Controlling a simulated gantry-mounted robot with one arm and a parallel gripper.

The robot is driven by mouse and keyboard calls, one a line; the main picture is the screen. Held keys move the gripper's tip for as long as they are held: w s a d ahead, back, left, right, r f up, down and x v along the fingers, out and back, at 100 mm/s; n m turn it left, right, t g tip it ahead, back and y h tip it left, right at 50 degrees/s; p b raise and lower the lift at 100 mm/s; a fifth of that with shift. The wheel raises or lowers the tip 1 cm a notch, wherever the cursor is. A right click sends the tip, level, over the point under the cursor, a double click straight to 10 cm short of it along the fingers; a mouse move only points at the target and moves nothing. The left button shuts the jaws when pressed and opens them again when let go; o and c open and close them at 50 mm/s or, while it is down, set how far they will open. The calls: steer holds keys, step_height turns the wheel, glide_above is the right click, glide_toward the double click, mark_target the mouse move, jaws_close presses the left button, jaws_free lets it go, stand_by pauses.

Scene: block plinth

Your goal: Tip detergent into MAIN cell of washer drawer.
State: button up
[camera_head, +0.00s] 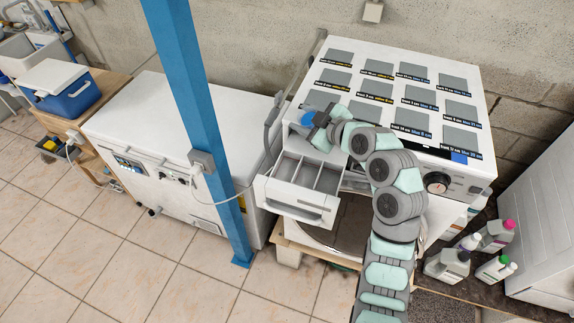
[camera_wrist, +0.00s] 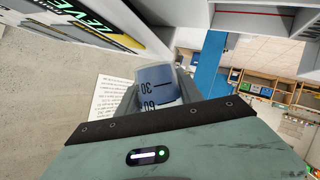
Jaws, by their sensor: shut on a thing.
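The washer drawer (camera_head: 299,204) is pulled out of the white washer's front (camera_head: 465,165), and its long grey compartments (camera_head: 303,172) face up. Their markings are too small to read. My gripper (camera_head: 314,121) is above the washer's top front edge, behind the drawer and higher than it. It is shut on a small measuring cup (camera_wrist: 158,88), bluish and translucent with dark "30" and "60" marks in the wrist view. In the head view only a blue bit of it shows beside the fingers. The cup's contents and exact tilt cannot be told.
A blue post (camera_head: 200,110) stands left of the drawer, in front of a white chest appliance (camera_head: 165,140). Several bottles (camera_head: 446,264) stand at the lower right. Grey labelled pads (camera_head: 377,90) cover the washer top. The tiled floor (camera_head: 90,240) at front left is clear.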

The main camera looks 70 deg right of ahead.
steer(key=shift+w+a+f+n+h, duration=0.2)
steer(key=shift+a+f+n, duration=0.1)
steer(key=shift+f, duration=0.35)
steer(key=shift+w+a+f+n+h, duration=0.1)
steer(key=shift+a+f+n+h, duration=0.15)
steer(key=shift+f, duration=0.35)
stand_by(1.2)
steer(key=shift+a+r+n+h, duration=0.15)
steer(key=shift+r+n+h, duration=0.2)
steer(key=shift+n, duration=0.2)
stand_by(1.7)
steer(key=shift+f+n+g+h+b, duration=0.4)
steer(key=shift+f+n+h, duration=0.4)
steer(key=shift+n, duration=0.2)
stand_by(2.3)
